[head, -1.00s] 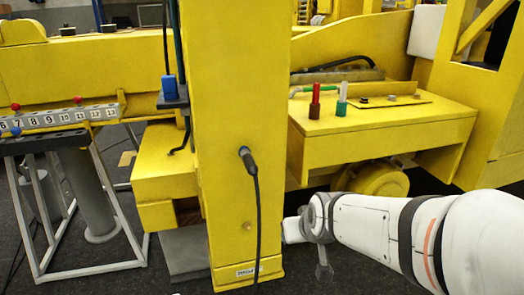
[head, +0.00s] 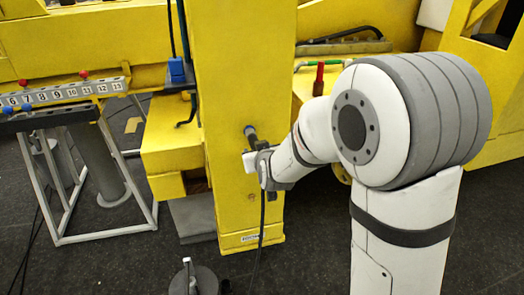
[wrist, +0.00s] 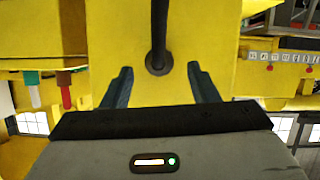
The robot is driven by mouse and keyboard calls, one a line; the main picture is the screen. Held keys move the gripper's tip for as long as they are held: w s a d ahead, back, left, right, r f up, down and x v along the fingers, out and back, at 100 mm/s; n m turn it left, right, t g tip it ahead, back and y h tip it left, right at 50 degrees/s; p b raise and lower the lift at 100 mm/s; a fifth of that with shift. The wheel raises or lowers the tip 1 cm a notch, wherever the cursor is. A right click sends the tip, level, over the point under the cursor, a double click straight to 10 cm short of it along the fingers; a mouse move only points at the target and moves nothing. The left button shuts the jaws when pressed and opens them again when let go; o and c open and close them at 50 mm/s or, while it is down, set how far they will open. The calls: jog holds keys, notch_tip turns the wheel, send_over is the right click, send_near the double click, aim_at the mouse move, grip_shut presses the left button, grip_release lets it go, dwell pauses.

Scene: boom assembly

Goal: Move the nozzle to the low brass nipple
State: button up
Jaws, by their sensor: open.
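The black nozzle (wrist: 157,58) is on the front face of the yellow column (wrist: 110,25), its black hose hanging down in the head view (head: 262,225). In the wrist view my gripper (wrist: 159,69) is open, with one finger on each side of the nozzle and a gap at both sides. In the head view my gripper (head: 254,150) is close to the column at nozzle height and partly hides the nozzle. The low brass nipple (head: 251,197) is a small dull spot lower on the column, above the white label. It does not show in the wrist view.
A numbered rail (head: 62,92) with red and blue knobs is at the left. A red handle (head: 319,78) stands at the right, partly behind my arm. A grey round object (head: 194,279) is on the dark floor at the front. The floor before the column is otherwise mostly clear.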

aim_at(254, 141)
jog(key=shift+x, duration=1.2)
grip_shut()
